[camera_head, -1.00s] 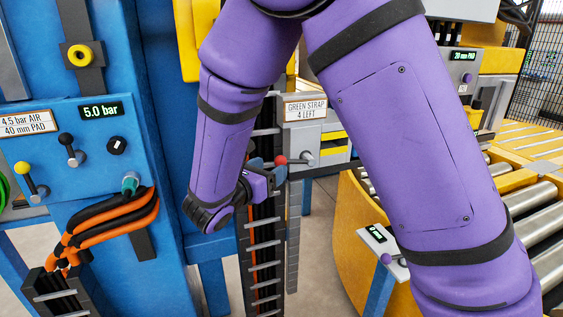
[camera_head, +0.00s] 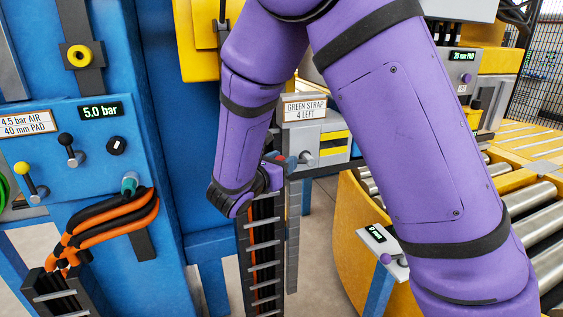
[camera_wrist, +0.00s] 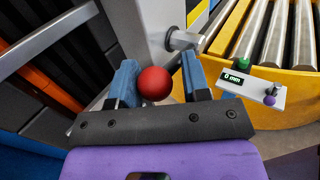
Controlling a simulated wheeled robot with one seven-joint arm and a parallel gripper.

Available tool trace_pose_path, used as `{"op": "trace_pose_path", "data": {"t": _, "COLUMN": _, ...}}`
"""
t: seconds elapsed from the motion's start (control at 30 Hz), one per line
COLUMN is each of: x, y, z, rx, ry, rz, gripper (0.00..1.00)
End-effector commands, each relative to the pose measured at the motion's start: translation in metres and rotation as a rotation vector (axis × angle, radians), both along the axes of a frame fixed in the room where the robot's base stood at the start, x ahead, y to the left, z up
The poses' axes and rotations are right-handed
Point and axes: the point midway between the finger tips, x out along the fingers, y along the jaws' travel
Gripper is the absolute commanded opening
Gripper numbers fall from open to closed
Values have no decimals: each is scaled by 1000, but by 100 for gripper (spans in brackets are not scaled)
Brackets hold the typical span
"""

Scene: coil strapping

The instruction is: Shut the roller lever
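A lever with a red ball knob (camera_wrist: 154,85) is at my gripper in the wrist view; a little red also shows in the head view (camera_head: 292,161). Its round metal hub (camera_head: 306,157) is on a grey housing, and shows in the wrist view (camera_wrist: 183,40). No label naming it the roller lever is readable. My gripper (camera_wrist: 158,80) is open, with one blue finger on each side of the knob. Gaps show beside the knob, so no grip on it is visible. In the head view my gripper (camera_head: 282,163) partly hides the knob.
A blue panel (camera_head: 90,170) at left carries black-knobbed and yellow-knobbed levers and a 5.0 bar display. A sign (camera_head: 304,108) reads GREEN STRAP 4 LEFT. A small control box (camera_head: 382,243) with a purple knob stands by the roller conveyor (camera_head: 530,210). A ladder-like cable track (camera_head: 264,250) hangs below my gripper.

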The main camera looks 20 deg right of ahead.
Motion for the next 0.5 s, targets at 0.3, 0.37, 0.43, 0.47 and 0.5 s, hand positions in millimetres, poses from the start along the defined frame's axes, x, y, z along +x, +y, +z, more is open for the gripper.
{"op": "trace_pose_path", "data": {"t": 0.3, "x": 2, "y": 2, "z": 5, "rx": 41, "ry": -6, "rz": 10, "gripper": 0}}
{"op": "trace_pose_path", "data": {"t": 0.37, "x": 2, "y": 2, "z": 7, "rx": 67, "ry": -7, "rz": 10, "gripper": 0}}
{"op": "trace_pose_path", "data": {"t": 0.43, "x": 2, "y": 1, "z": 11, "rx": 106, "ry": -8, "rz": 10, "gripper": 0}}
{"op": "trace_pose_path", "data": {"t": 0.47, "x": 3, "y": 0, "z": 12, "rx": 125, "ry": -8, "rz": 11, "gripper": 0}}
{"op": "trace_pose_path", "data": {"t": 0.5, "x": 3, "y": -1, "z": 15, "rx": 150, "ry": -9, "rz": 10, "gripper": 0}}
